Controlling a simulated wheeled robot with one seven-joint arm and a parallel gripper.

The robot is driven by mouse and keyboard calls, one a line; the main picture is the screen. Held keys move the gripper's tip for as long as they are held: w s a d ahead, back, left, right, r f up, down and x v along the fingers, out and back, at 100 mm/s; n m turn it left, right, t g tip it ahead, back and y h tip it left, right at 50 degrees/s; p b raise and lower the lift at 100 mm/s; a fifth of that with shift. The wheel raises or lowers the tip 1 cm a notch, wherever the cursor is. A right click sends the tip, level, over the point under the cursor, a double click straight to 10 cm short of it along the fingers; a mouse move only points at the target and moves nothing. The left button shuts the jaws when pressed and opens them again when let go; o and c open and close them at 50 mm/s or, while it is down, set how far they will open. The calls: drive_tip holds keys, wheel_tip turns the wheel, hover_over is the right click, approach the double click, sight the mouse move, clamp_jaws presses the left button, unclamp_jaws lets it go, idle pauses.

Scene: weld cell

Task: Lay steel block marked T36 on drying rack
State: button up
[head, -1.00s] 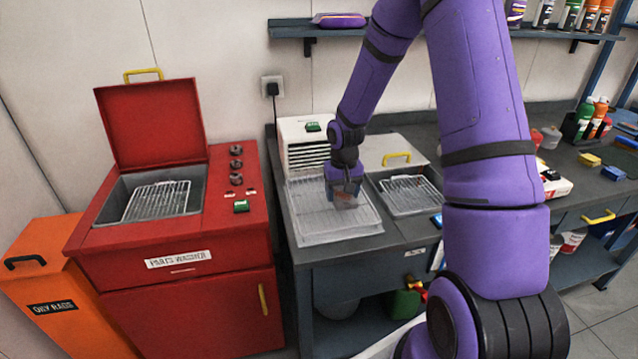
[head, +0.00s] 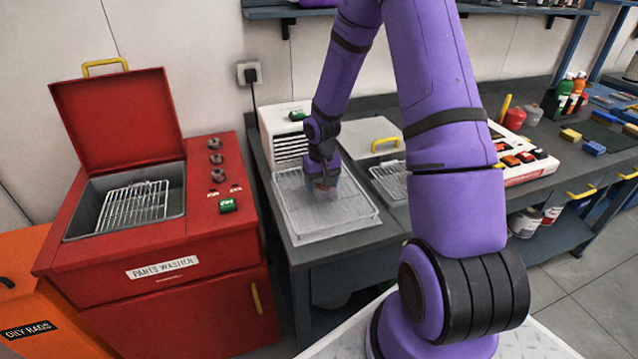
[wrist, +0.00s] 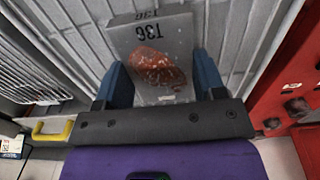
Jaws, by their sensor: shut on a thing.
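The steel block marked T36 (wrist: 150,50) is grey with a rusty-orange patch, and its marking shows in the wrist view. My gripper (wrist: 161,72) is shut on it, with a blue finger on each side. In the head view my gripper (head: 324,186) points down over the drying rack (head: 352,217), a pale wire rack in a shallow tray on the dark bench. The rack's bars fill the background behind the block in the wrist view. Whether the block touches the bars I cannot tell.
A red parts washer (head: 165,265) with its lid up stands left of the bench. A white vented unit (head: 284,135) is behind the rack. A basin with a wire rack (head: 390,180) lies to its right, partly behind my arm. An orange oily-rags bin (head: 50,310) is far left.

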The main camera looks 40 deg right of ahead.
drive_tip(key=shift+f, duration=0.1)
drive_tip(key=o, duration=1.6)
drive_tip(key=shift+c, duration=0.2)
wheel_tip(320, 180, up, 12)
wheel_tip(320, 180, up, 10)
drive_tip(key=t+h, duration=0.1)
hover_over(321, 186)
drive_tip(key=s+a, duration=0.4)
drive_tip(key=s+a+r+n+t, duration=0.1)
drive_tip(key=s+a+r, duration=0.2)
drive_tip(key=s+r, duration=0.2)
drive_tip(key=s+a+r+n+t, duration=0.1)
drive_tip(key=s+a+r, duration=0.2)
drive_tip(key=s, duration=0.7)
drive_tip(key=s+a+r+n+t+y, duration=0.1)
drive_tip(key=s+a+r+t, duration=0.1)
drive_tip(key=s+r, duration=0.5)
drive_tip(key=shift+s+a, duration=0.3)
drive_tip(key=shift+a, duration=0.25)
